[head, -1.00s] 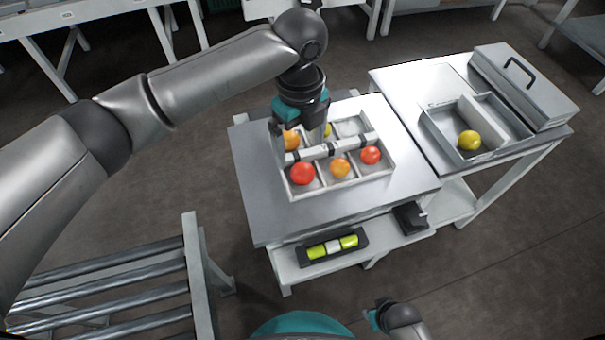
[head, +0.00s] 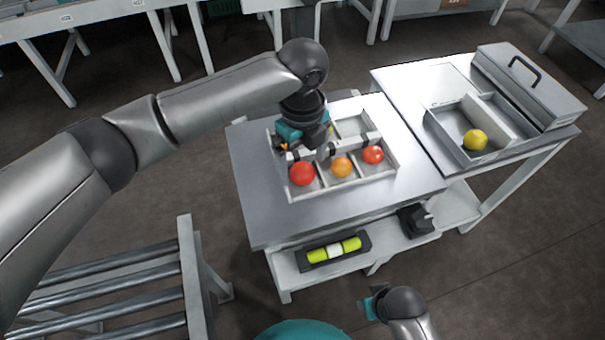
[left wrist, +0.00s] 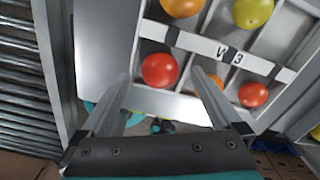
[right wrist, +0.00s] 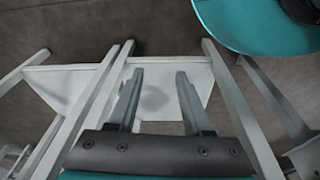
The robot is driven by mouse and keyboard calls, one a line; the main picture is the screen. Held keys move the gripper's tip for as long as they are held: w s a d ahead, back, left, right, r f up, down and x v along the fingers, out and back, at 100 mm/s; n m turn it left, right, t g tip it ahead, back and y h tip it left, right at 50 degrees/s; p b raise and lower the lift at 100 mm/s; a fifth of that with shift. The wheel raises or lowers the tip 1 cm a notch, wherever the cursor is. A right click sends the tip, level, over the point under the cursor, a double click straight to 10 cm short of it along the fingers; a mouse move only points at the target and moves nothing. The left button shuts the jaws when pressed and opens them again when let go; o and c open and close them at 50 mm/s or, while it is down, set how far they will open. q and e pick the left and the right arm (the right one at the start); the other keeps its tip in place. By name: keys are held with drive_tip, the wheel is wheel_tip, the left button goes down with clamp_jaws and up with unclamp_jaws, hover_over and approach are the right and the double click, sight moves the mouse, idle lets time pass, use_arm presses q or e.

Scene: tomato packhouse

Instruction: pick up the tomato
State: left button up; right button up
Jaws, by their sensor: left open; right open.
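A divided tray (head: 347,191) on the metal table holds several tomatoes. Its front row has a red tomato (head: 302,173) at left, an orange one (head: 341,167) in the middle and a red one (head: 373,155) at right. My left gripper (head: 304,152) is open above the tray's left side. In the left wrist view the left red tomato (left wrist: 160,70) appears between the open fingers, and a finger partly covers the orange one (left wrist: 213,84). Another orange tomato (left wrist: 182,6) and a yellow one (left wrist: 253,11) are beyond the bar. My right gripper (right wrist: 160,74) is open and empty.
A labelled bar (left wrist: 215,48) crosses the tray between its rows. A side table at right bears an open box (head: 455,140) with a yellow tomato (head: 475,140) and a lidded case (head: 525,85). A roller conveyor (head: 110,290) stands at lower left.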

use_arm(q)
drive_tip(key=shift+f+b, duration=0.35)
drive_tip(key=shift+f, duration=0.7)
use_arm(e)
drive_tip(key=shift+w+a+r, duration=0.1)
drive_tip(key=shift+w+r, duration=0.6)
drive_tip(key=shift+r, duration=0.25)
use_arm(q)
drive_tip(key=shift+c, duration=0.2)
drive_tip(key=c, duration=1)
drive_tip(key=shift+o, duration=0.2)
drive_tip(key=shift+r, duration=0.1)
